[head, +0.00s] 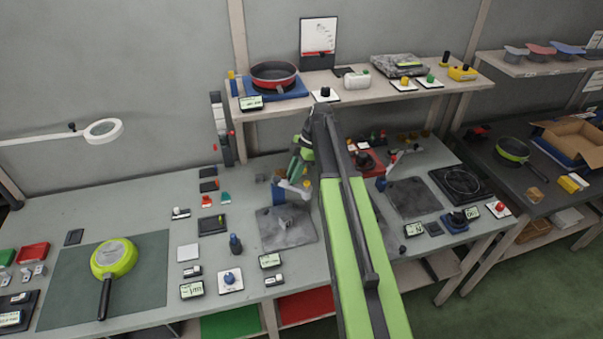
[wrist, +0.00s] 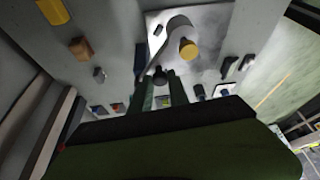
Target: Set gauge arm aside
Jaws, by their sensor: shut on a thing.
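The gauge arm (head: 291,187) is a pale swinging arm with a yellow-orange cap, mounted at a blue post beside a grey square plate (head: 287,236) on the left bench. In the wrist view the pale arm (wrist: 165,49) crosses over the plate (wrist: 214,55), with its yellow cap near the upper middle. My gripper (head: 298,174) is down at the gauge arm, partly hidden by its own links. In the wrist view my gripper (wrist: 161,88) is shut on the gauge arm, around a dark knob at its near end. The exact contact is partly hidden.
A similar arm (head: 397,160) and plate (head: 414,197) stand to the right. A green pan (head: 113,258) lies on a dark mat at the left. A shelf (head: 350,93) with a red pan (head: 273,75) overhangs the bench's back. Small boxes and switches surround the plate.

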